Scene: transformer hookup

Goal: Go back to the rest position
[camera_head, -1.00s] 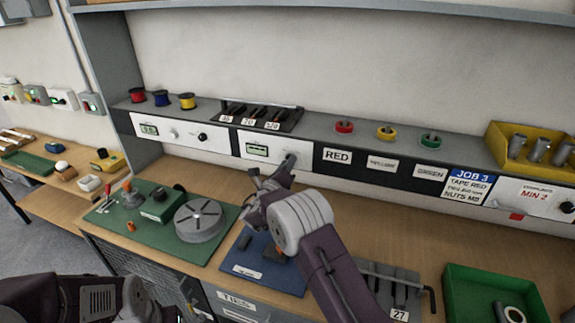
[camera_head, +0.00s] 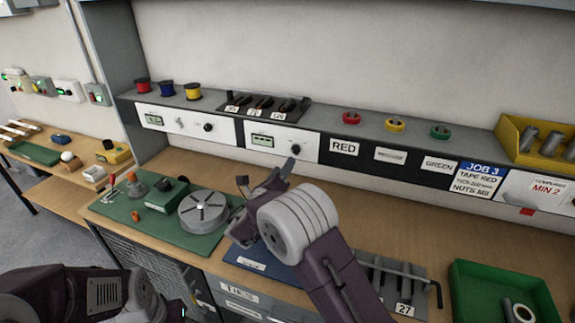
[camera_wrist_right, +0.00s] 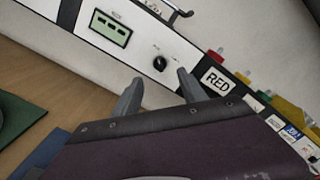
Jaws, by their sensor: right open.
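My right gripper (camera_head: 266,182) is over the workbench, in front of the white panel with a small display and a black knob (camera_head: 295,149). In the right wrist view its two fingers (camera_wrist_right: 160,90) stand apart with nothing between them, and the knob (camera_wrist_right: 160,63) shows just beyond the gap. A blue mat (camera_head: 262,262) lies below it, partly hidden by the arm. My left arm (camera_head: 80,295) is at the lower left of the head view; its gripper fingers cannot be made out.
A green mat (camera_head: 140,228) with a round grey disc (camera_head: 203,211) and small parts lies to the left. A tool rack (camera_head: 385,285) and a green tray (camera_head: 465,305) are at the right. The shelf holds spools, tape rolls and a yellow bin (camera_head: 510,135).

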